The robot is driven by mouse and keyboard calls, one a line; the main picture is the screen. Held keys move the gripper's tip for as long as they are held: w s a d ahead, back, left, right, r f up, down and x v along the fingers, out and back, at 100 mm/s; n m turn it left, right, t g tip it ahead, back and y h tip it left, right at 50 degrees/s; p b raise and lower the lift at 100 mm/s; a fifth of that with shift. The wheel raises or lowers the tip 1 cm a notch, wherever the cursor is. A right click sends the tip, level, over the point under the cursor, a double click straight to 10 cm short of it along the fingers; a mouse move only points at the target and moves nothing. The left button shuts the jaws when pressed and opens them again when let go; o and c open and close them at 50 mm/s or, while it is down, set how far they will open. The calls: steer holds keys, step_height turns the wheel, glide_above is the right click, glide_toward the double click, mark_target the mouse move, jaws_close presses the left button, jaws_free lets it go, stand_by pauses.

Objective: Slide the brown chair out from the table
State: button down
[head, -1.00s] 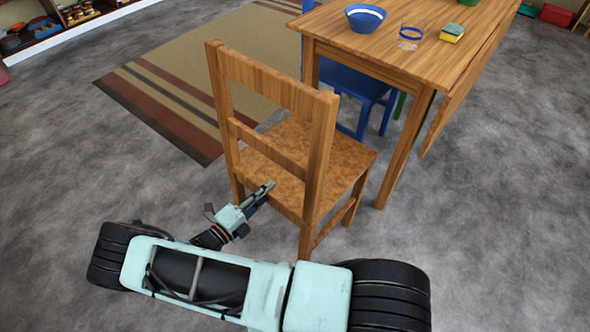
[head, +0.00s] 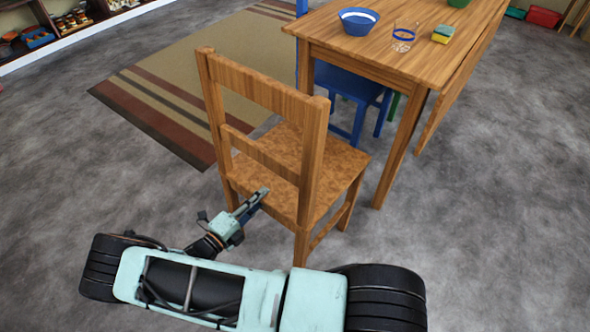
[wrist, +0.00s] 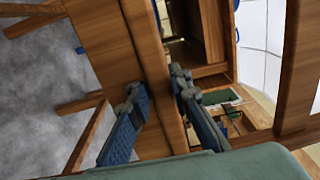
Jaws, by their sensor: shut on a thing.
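The brown wooden chair (head: 262,95) stands upright in the head view, with its back toward me and its seat (head: 330,150) toward the table (head: 410,45). The seat's far right corner lies close to the table's near leg; a gap to the leg shows in the picture. My gripper (head: 262,193) is at the chair's lower back, near the seat's rear edge. In the wrist view, my gripper's two fingers (wrist: 160,110) lie on either side of a brown wooden chair part and are shut on it. The exact contact is partly hidden.
A blue chair (head: 345,85) stands under the table. A blue bowl (head: 358,24), a glass (head: 404,38) and a sponge (head: 443,33) are on the tabletop. A striped rug (head: 180,95) lies left of the chair. Grey floor is clear at right and left.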

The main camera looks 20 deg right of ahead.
steer(key=shift+d+f+b, duration=0.2)
steer(key=shift+f+b, duration=0.7)
steer(key=shift+b, duration=0.1)
steer(key=c, duration=1.6)
jaws_free()
steer(key=shift+f, duration=0.1)
steer(key=shift+a, duration=0.1)
steer(key=b+v, duration=0.3)
steer(key=v, duration=0.9)
